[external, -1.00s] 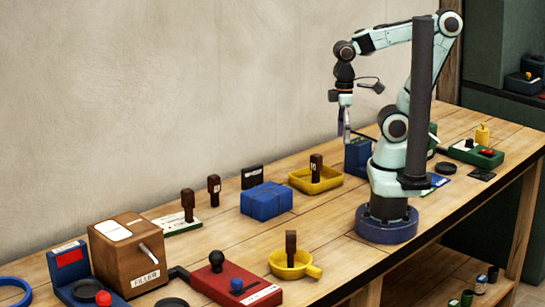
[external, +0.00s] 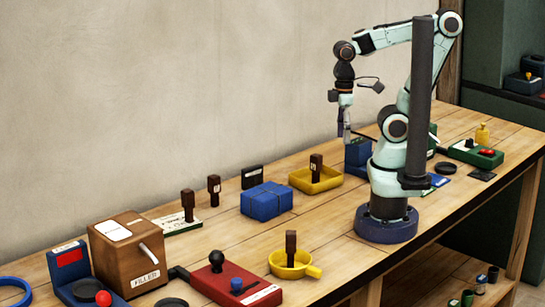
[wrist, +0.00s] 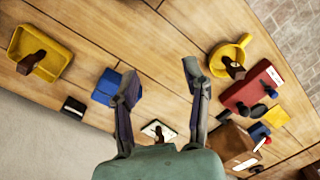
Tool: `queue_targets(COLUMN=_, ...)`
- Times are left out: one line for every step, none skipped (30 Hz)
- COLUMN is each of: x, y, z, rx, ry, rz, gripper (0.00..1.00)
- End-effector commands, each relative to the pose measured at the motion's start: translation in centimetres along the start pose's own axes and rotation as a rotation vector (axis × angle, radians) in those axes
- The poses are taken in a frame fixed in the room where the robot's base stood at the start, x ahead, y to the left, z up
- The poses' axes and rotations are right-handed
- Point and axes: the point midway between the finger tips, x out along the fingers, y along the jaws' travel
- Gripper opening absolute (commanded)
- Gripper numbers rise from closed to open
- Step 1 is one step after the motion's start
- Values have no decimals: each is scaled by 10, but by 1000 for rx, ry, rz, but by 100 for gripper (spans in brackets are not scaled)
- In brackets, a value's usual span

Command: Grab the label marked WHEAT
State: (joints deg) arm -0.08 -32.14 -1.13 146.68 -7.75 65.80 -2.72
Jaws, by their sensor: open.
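No marking that I can read as WHEAT shows in either view; the lettering is too small. Dark brown upright blocks with small pale marks stand about: one (external: 316,167) in the yellow tray, one (external: 291,247) in the round yellow pan, and two (external: 188,205) (external: 214,189) by a white card (external: 182,226). A small black plate (external: 252,177) with a pale mark stands behind the blue box (external: 266,201). My gripper (external: 345,134) is open and empty, high over the bench. In the wrist view its fingers (wrist: 160,72) are spread apart, nothing between them.
A brown crank box (external: 128,252), a red board (external: 236,285) and a blue stand (external: 75,278) fill the near left. The yellow tray (external: 330,184) and yellow pan (external: 308,270) stand mid-bench. A wall runs behind. Bare planks lie between the pan and my base.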

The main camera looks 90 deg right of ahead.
Motion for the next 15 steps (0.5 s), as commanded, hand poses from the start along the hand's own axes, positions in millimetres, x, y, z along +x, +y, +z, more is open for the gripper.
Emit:
queue_targets(x=0, y=0, z=-1, rx=-45, ry=7, rz=1, gripper=47)
queue_targets(x=0, y=0, z=-3, rx=-82, ry=14, rz=2, gripper=47)
queue_targets(x=-1, y=1, z=-7, rx=-142, ry=32, rz=7, gripper=47)
queue_targets(x=-5, y=2, z=-12, rx=-190, ry=55, rz=14, gripper=47)
queue_targets(x=-10, y=4, z=-20, rx=-244, ry=85, rz=25, gripper=47)
queue_targets(x=-20, y=6, z=-32, rx=-318, ry=133, rz=47, gripper=47)
queue_targets(x=-28, y=8, z=-43, rx=-375, ry=166, rz=65, gripper=47)
queue_targets(x=-35, y=10, z=-55, rx=-433, ry=191, rz=83, gripper=47)
queue_targets(x=-44, y=14, z=-71, rx=-503, ry=218, rz=109, gripper=47)
queue_targets(x=-50, y=19, z=-85, rx=-550, ry=233, rz=130, gripper=47)
queue_targets(x=-56, y=25, z=-99, rx=-593, ry=246, rz=151, gripper=47)
queue_targets(x=-61, y=34, z=-116, rx=-641, ry=255, rz=176, gripper=47)
queue_targets(x=-64, y=40, z=-128, rx=-672, ry=260, rz=194, gripper=47)
queue_targets(x=-66, y=48, z=-140, rx=-699, ry=261, rz=210, gripper=47)
queue_targets(x=-68, y=60, z=-155, rx=-730, ry=259, rz=231, gripper=47)
